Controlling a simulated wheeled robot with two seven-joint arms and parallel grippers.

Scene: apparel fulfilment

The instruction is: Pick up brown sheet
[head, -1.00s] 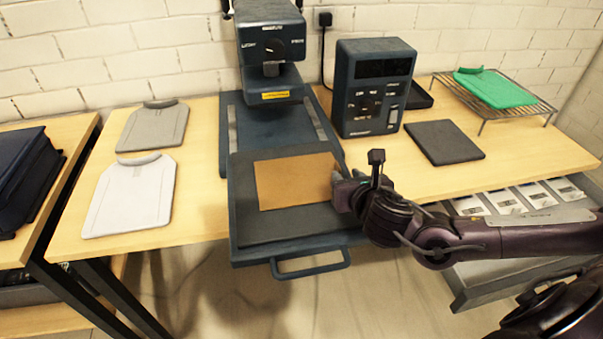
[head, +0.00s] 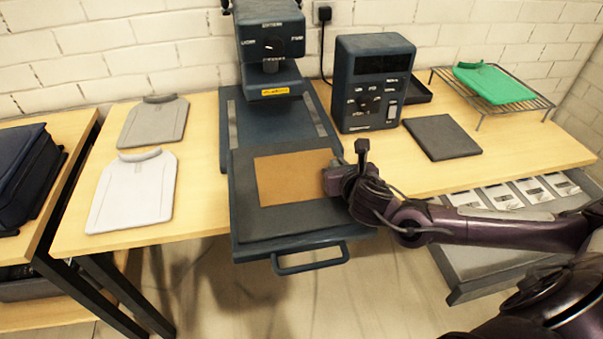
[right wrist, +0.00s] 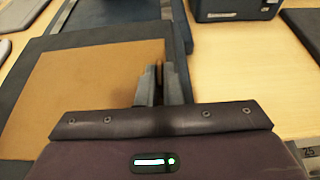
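The brown sheet (head: 290,178) lies flat on the dark lower plate (head: 290,222) of the heat press. It also fills the left of the right wrist view (right wrist: 90,85). My right gripper (head: 328,178) is at the sheet's right edge, low over the plate. In the right wrist view, its fingers (right wrist: 160,82) are close together with a narrow brown strip of the sheet's edge between them. The fingertips are partly hidden in the head view. My left gripper is not in view.
The press head (head: 270,50) stands behind the plate, with a control box (head: 372,85) to its right. An open drawer (head: 500,240) is below right.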

